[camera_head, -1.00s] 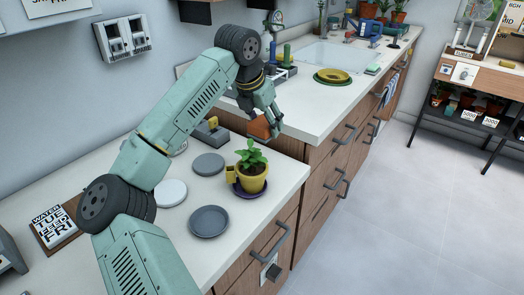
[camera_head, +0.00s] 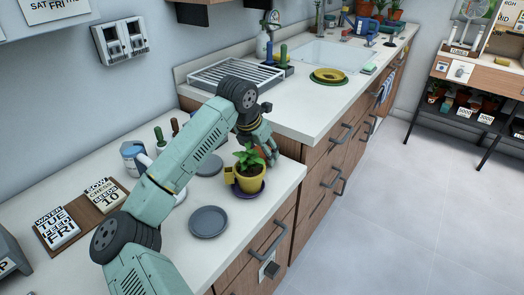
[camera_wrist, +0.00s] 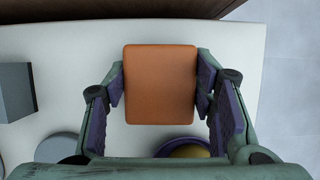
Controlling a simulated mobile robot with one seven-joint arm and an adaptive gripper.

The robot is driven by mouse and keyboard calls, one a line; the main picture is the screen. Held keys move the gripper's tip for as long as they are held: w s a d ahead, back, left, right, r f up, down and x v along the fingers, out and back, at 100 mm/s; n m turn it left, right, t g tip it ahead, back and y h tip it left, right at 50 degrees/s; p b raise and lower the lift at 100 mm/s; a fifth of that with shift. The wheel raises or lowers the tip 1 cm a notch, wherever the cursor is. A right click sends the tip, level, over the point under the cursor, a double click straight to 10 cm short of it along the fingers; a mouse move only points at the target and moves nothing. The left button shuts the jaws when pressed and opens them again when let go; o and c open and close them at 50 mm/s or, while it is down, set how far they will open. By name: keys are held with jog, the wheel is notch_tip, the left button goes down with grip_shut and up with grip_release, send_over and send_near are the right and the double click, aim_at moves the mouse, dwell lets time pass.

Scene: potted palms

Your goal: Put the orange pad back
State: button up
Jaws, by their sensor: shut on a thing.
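The orange pad (camera_wrist: 160,85) is a flat rounded rectangle between the two purple-lined fingers of my gripper (camera_wrist: 161,88) in the wrist view. My gripper is shut on it, holding it by its left and right sides over the white counter. In the head view my gripper (camera_head: 262,142) is low over the lower counter, just behind the potted plant (camera_head: 248,170). Only a small part of the orange pad (camera_head: 263,153) shows there, behind the leaves. I cannot tell whether the pad touches the counter.
The plant's yellow pot stands on a purple saucer (camera_head: 235,190), close in front of my gripper. Grey discs (camera_head: 208,222) lie on the lower counter (camera_head: 195,258). The raised counter with a drying rack (camera_head: 238,75) is behind. A grey block (camera_wrist: 16,92) is left in the wrist view.

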jog(key=o, duration=1.1)
jog(key=shift+f, duration=0.1)
jog(key=shift+r+p, duration=0.3)
jog(key=shift+s+a+r+b, duration=0.1)
jog(key=shift+a+r+b, duration=0.05)
jog(key=shift+r+b, duration=0.2)
jog(key=b+v, duration=0.2)
jog(key=v, duration=0.9)
